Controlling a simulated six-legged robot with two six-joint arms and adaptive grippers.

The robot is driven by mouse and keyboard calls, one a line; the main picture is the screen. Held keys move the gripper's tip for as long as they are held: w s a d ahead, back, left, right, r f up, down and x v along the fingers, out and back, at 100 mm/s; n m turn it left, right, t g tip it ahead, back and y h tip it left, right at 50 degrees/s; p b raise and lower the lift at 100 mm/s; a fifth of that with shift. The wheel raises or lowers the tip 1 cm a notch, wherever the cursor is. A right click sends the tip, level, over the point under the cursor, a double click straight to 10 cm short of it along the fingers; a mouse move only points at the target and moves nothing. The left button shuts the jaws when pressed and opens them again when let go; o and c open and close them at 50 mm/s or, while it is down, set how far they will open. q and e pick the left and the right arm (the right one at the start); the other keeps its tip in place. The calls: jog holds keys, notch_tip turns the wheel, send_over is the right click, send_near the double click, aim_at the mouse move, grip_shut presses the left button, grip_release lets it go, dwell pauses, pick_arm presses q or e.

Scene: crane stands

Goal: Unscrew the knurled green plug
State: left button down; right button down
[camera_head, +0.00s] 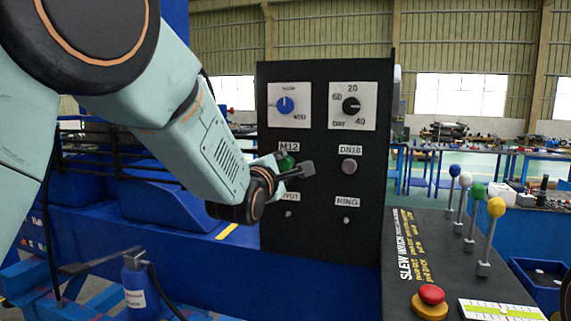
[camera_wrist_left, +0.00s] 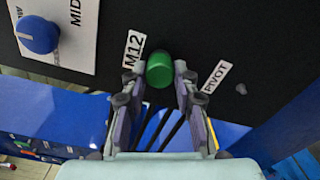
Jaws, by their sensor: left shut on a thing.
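The green plug (camera_head: 285,162) sits on the black panel (camera_head: 320,225) under the M12 label, partly hidden by my gripper in the head view. In the left wrist view the round green plug (camera_wrist_left: 160,70) lies between the fingertips, beside the M12 label (camera_wrist_left: 133,49). My left gripper (camera_head: 290,168) reaches the panel from the left and is shut on the plug; its fingers also show in the left wrist view (camera_wrist_left: 159,76). The knurling is too small to make out. My right gripper is not in view.
A grey plug (camera_head: 349,166) under DN10 sits to the right. A blue knob (camera_head: 286,104) and a black knob (camera_head: 351,105) are above. Several ball-topped levers (camera_head: 494,210) and a red button (camera_head: 431,294) stand on the console at right.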

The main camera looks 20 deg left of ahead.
pick_arm(q)
jog(key=shift+n, duration=0.6)
jog(key=n, duration=0.5)
jog(key=shift+f, duration=0.15)
jog(key=n+p, duration=0.1)
jog(key=n, duration=0.4)
jog(key=shift+s+d, duration=0.1)
jog(key=c, duration=1)
grip_release()
jog(key=shift+o, duration=0.2)
